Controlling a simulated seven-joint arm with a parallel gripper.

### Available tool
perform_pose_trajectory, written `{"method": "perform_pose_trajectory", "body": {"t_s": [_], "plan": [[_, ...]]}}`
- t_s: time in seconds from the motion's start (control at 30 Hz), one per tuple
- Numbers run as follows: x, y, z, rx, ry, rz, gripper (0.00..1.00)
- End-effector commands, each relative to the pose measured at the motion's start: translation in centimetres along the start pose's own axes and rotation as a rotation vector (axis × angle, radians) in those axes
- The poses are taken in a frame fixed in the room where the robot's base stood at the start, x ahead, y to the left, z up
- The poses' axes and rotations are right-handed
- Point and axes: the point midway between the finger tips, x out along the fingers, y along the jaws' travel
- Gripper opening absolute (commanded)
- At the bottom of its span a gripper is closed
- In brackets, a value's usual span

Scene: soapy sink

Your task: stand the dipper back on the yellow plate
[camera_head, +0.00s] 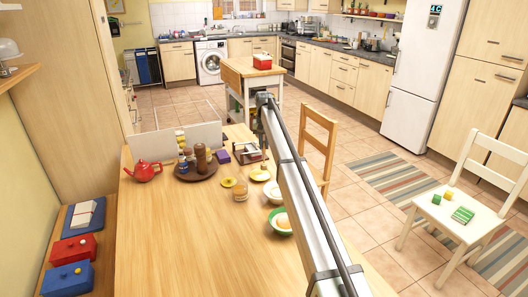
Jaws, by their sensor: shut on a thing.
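My gripper (264,155) points down over the far right part of the wooden table, at the end of my arm. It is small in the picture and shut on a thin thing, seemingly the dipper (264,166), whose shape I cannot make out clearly. A small yellow plate (228,182) lies flat on the table, left of and nearer than my gripper. A paler yellow dish (260,175) lies just below my gripper in the picture. I cannot tell whether the held thing touches it.
A glass jar (240,194), a white bowl (274,198) and a green bowl (281,231) stand close by. A brown tray (196,174) with several bottles and a red teapot (142,171) stand left. The table's near left part (170,240) is clear.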

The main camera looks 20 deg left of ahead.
Motion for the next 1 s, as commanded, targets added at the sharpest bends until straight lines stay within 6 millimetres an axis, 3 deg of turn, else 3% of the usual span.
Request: {"method": "perform_pose_trajectory", "body": {"t_s": [0.3, 0.7, 0.73, 1.0], "plan": [[3.4, 0.0, 0.0, 0.0, 0.0, 0.0, 0.0], [3.7, 0.0, 0.0, 0.0, 0.0, 0.0, 0.0], [3.7, 0.0, 0.0, 0.0, 0.0, 0.0, 0.18], [3.7, 0.0, 0.0, 0.0, 0.0, 0.0, 0.42]]}}
